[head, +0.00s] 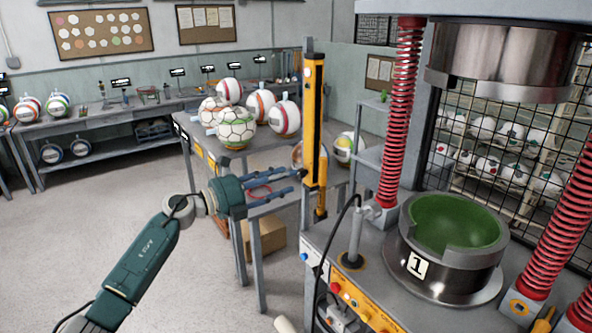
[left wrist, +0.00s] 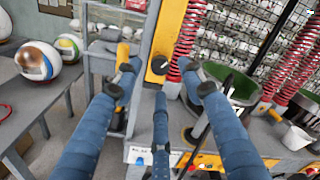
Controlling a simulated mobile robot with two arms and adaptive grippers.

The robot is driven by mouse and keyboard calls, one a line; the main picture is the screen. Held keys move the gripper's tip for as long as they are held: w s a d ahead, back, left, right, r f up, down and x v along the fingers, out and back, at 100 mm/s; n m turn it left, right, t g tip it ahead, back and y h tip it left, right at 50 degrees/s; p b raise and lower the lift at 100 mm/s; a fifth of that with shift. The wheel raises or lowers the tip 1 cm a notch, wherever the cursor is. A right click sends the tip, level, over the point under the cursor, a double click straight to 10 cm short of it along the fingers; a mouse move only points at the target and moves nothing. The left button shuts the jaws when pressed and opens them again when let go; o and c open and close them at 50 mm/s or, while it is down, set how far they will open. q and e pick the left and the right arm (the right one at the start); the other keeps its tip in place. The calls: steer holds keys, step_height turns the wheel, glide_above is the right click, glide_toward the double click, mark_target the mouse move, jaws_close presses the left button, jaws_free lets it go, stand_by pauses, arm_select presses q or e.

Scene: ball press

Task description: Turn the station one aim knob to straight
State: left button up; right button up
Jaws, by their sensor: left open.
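The station one press, with a "1" plate (head: 417,265) on its round base, stands at the right in the head view. A yellow post (head: 314,120) rises at its left. In the left wrist view a black round knob (left wrist: 159,65) sits on the yellow post's face; which way it points is too small to tell. I cannot tell from any label that it is the aim knob. My left gripper (head: 296,181) is open and empty, its blue fingers pointing at the post. In the left wrist view the fingers (left wrist: 161,75) spread around the knob, apparently short of it. My right gripper is not in view.
A yellow control panel (head: 362,305) is on the press front. A black cable (head: 326,245) loops beside a grey lever post. Red springs (head: 402,110) flank the green-lined bowl (head: 450,225). A table (head: 205,130) with several balls stands behind my left arm. Open floor lies left.

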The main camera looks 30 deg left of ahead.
mark_target(298, 175)
arm_select(q)
steer(key=shift+p+x, duration=0.45)
steer(key=shift+x, duration=1.6)
jaws_close()
